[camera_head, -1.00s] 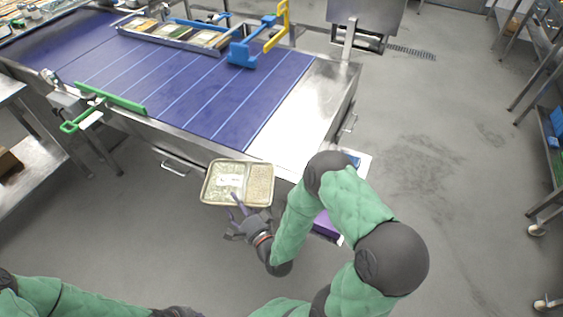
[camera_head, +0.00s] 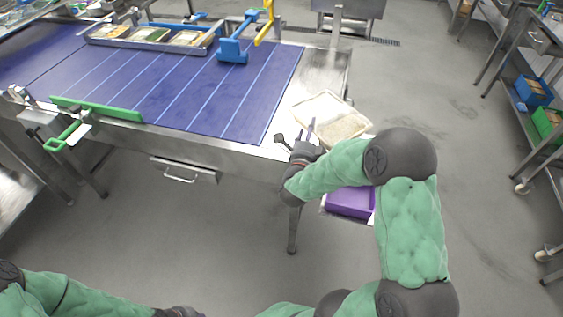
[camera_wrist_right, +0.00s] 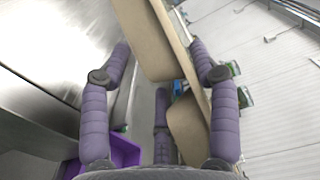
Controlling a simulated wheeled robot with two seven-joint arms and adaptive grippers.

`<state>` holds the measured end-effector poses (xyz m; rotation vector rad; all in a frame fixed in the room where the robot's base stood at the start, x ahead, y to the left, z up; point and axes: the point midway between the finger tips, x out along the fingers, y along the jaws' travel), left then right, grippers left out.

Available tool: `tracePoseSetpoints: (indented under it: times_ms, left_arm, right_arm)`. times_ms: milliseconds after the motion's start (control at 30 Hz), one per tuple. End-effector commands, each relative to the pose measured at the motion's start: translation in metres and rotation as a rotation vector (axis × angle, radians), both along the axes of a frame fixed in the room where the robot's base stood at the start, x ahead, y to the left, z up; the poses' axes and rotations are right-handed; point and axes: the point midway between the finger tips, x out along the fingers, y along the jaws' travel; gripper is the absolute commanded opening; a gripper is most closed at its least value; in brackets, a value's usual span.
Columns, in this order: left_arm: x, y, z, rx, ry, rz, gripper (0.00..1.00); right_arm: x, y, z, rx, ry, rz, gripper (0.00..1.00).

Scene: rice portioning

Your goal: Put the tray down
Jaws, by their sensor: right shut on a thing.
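The tray (camera_head: 334,118) is a shallow, light beige, divided tray with pale food in it. In the head view it is at the right end of the conveyor table, over or on the bare steel surface; I cannot tell whether it touches. My right gripper (camera_head: 309,133) is at its left front edge, shut on it. In the right wrist view the tray (camera_wrist_right: 150,40) shows edge-on between the purple fingers of my right gripper (camera_wrist_right: 168,65). My left arm shows only at the bottom left of the head view; its gripper's fingers are not in view.
The purple conveyor belt (camera_head: 190,85) lies left of the steel end (camera_head: 327,80). A blue stop (camera_head: 233,52) and a tray rack (camera_head: 150,36) stand at its back. A purple bin (camera_head: 350,202) is below the table's end, also in the right wrist view (camera_wrist_right: 122,152).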

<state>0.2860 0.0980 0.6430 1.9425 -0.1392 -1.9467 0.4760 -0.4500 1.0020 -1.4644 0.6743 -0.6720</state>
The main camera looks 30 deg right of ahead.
Motion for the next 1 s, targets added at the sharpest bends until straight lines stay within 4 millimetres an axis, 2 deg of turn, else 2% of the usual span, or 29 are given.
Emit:
tracePoseSetpoints:
  times_ms: [467,600,700,1000]
  left_arm:
    - [0.001,0.0,-0.025,0.0,-0.001,0.0,0.0]
    - [0.0,0.0,-0.035,0.0,-0.001,0.0,0.0]
    - [0.001,0.0,-0.04,0.0,-0.001,0.0,0.0]
    - [0.0,0.0,-0.046,0.0,-0.001,0.0,0.0]
  right_arm:
    - [0.039,0.085,-0.044,-0.001,0.002,0.004,0.28]
    - [0.047,0.101,-0.069,-0.001,0.001,0.001,0.28]
    - [0.05,0.109,-0.081,-0.002,0.001,-0.001,0.28]
    - [0.056,0.121,-0.095,-0.001,0.0,-0.002,0.28]
